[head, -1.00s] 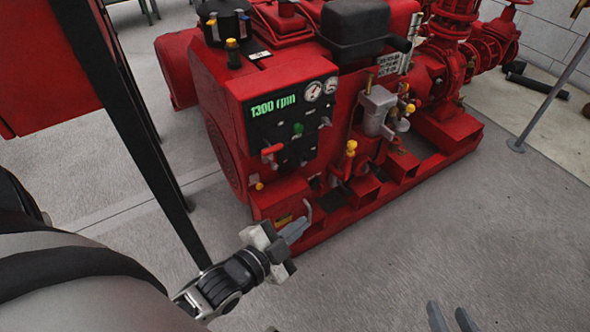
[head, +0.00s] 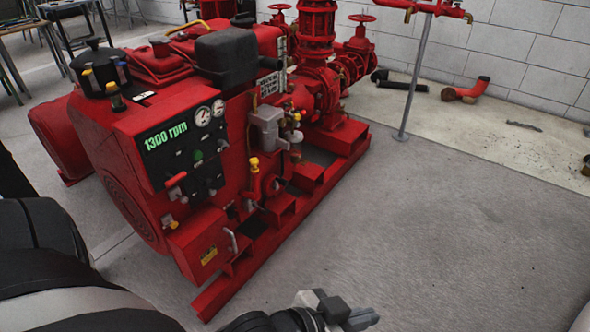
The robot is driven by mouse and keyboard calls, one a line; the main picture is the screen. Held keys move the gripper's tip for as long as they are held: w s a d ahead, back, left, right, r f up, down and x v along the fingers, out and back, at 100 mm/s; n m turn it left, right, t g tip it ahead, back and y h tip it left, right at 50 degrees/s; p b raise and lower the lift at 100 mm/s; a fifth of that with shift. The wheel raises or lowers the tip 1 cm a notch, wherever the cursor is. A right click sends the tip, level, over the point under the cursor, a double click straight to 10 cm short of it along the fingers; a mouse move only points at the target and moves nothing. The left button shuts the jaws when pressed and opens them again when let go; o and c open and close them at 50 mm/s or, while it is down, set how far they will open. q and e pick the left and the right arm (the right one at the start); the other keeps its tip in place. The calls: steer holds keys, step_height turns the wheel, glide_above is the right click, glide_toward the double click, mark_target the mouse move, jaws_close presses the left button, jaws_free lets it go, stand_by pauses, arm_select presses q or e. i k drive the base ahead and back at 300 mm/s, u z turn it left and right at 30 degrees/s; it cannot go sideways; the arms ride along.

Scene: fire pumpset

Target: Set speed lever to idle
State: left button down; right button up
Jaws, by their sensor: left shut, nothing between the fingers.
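The red pumpset (head: 145,215) stands on the floor at left and centre. Its black control panel (head: 187,155) reads 1300 rpm in green. A red-handled lever (head: 176,179) sticks out of the panel's lower left. A yellow-knobbed lever (head: 254,165) stands lower on the engine side, right of the panel. I cannot tell which of these is the speed lever. My left gripper (head: 361,319) is shut and empty at the bottom edge, in front of the pumpset and apart from it. My right gripper is not in view.
A red skid rail (head: 235,283) runs along the pumpset's near side. A grey post (head: 417,75) stands behind it to the right. The grey floor (head: 460,220) at right is clear. Loose pipe pieces (head: 466,91) lie by the back wall.

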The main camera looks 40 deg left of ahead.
mark_target(208, 183)
steer(key=z, duration=0.6)
steer(key=i, duration=0.9)
steer(key=u, duration=2.05)
